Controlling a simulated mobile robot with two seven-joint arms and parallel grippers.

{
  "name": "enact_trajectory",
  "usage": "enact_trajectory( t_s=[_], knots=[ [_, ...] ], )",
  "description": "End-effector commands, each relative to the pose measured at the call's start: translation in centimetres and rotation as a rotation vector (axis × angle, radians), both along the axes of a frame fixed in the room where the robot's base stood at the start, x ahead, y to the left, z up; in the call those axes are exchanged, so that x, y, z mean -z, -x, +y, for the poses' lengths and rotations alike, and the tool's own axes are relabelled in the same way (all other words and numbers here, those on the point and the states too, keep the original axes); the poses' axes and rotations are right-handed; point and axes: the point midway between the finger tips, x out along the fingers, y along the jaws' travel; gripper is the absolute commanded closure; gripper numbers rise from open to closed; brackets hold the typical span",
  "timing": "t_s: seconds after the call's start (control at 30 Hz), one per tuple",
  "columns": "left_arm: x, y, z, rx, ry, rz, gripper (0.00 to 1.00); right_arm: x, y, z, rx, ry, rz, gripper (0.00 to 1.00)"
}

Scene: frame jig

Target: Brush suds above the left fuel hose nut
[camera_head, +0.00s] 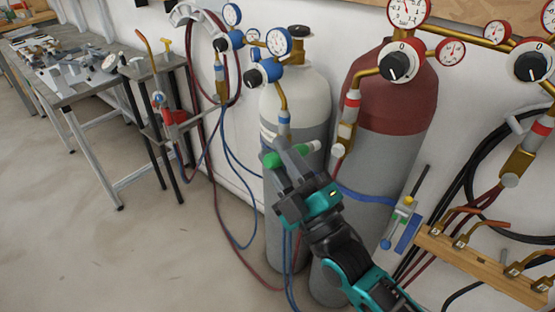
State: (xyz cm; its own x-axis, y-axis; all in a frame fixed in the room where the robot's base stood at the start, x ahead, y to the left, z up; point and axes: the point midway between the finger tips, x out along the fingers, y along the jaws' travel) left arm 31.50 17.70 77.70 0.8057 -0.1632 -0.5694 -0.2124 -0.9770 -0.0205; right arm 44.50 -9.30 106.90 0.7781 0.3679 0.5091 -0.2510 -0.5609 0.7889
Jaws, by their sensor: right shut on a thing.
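My right gripper (288,160) is in front of the pale grey cylinder (304,95), with its arm coming from the lower right. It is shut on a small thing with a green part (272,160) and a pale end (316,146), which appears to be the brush. Its bristles cannot be made out. The left fuel hose nut (338,151) is at the foot of the brass fitting with a red band, in front of the red-topped cylinder (405,105). The brush's pale end is just left of this nut; contact cannot be told. No suds can be made out. My left gripper is not in view.
Gauges and black-knobbed regulators (398,62) crowd the space above. Red and blue hoses (232,160) hang at the left. A wooden torch rack (480,262) is at the lower right. A workbench (75,75) stands at the far left, with open floor before it.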

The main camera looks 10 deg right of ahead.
Motion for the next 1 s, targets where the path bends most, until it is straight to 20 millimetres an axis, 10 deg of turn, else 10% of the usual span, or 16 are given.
enact_trajectory(
  t_s=[1.0],
  knots=[
    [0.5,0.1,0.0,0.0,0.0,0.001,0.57,-0.1,-3.2,-4.1,0.0,0.0,-0.002,1.0]
  ],
)
